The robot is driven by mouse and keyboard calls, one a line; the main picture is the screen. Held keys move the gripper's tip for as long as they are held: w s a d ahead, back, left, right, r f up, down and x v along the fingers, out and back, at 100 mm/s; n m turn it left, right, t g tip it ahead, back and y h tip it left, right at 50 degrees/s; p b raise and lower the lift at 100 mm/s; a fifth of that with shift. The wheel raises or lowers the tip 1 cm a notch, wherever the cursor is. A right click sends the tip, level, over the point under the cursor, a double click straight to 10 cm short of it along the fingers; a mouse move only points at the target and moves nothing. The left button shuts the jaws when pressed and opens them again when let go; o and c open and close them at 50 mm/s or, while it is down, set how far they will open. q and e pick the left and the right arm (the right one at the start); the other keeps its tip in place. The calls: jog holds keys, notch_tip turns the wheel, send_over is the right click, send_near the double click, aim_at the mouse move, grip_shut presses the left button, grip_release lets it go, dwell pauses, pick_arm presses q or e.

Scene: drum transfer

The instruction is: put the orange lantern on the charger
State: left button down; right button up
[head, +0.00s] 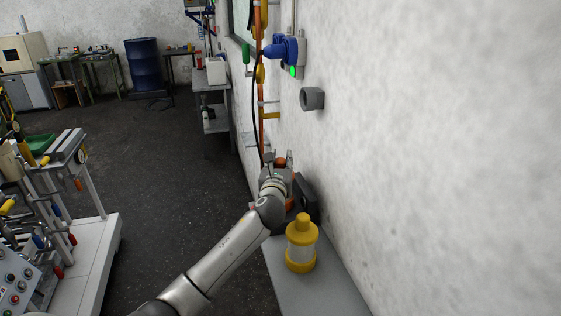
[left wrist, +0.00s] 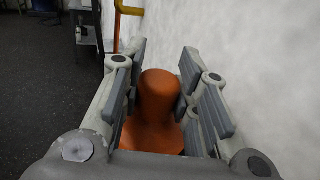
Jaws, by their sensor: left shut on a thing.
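The orange lantern (left wrist: 158,100) stands between the finger pads of my left gripper (left wrist: 160,95) in the left wrist view, its rounded top and wider shoulder showing. In the head view my left gripper (head: 280,162) is shut on it above the far part of the grey wall shelf, and the hand hides most of the lantern. I cannot tell whether its base touches anything. A dark boxy thing (head: 308,198) stands against the wall just right of the hand; I cannot tell whether it is the charger. My right gripper is out of view.
A yellow lantern (head: 301,244) with a pale middle stands on the grey shelf (head: 318,290), nearer than the hand. A blue plug (head: 287,49) with a green light, a grey wall fitting (head: 312,98) and an orange pipe (head: 260,85) are along the wall. Open floor lies left.

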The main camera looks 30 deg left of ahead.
pick_arm(q)
jog(key=c, duration=1.1)
grip_release()
jog(key=shift+r, duration=0.1)
jog(key=b+v, duration=0.1)
jog(key=v, duration=1.1)
jog(key=shift+b, duration=0.35)
